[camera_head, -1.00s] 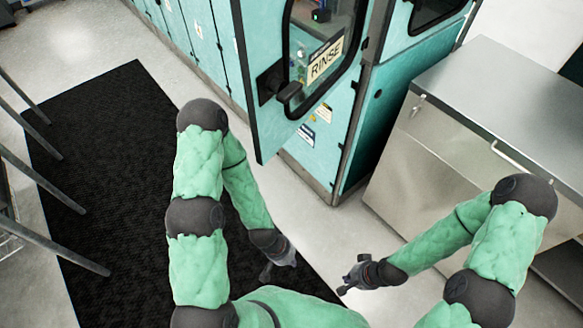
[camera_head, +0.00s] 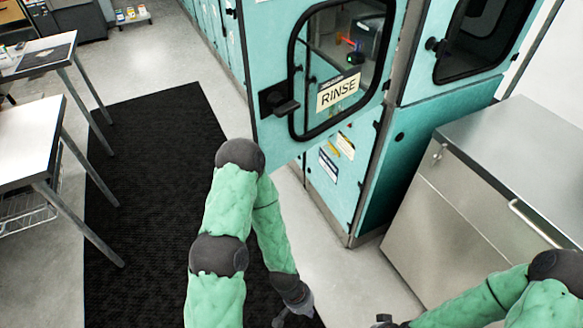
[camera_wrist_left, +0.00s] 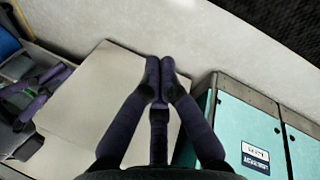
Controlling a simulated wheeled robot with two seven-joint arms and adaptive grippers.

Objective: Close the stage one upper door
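The teal upper door (camera_head: 269,60), with a dark-framed window and a "RINSE" label, stands swung out from its cabinet (camera_head: 372,170). Its black handle (camera_head: 281,100) is on the left edge, and its hinge side is on the right. I cannot read any stage number. My left gripper (camera_head: 293,318) is low at the bottom edge, below the door and apart from it. In the left wrist view its fingertips (camera_wrist_left: 160,62) are together with nothing between them. My right gripper (camera_head: 384,322) is cut off by the bottom edge, so its fingers are hidden.
A steel chest (camera_head: 480,200) with a bar handle stands right of the cabinet. Tables (camera_head: 28,140) stand at the left. A black mat (camera_head: 150,200) covers the floor between, and it is clear. Another windowed teal panel (camera_head: 470,92) is at the right.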

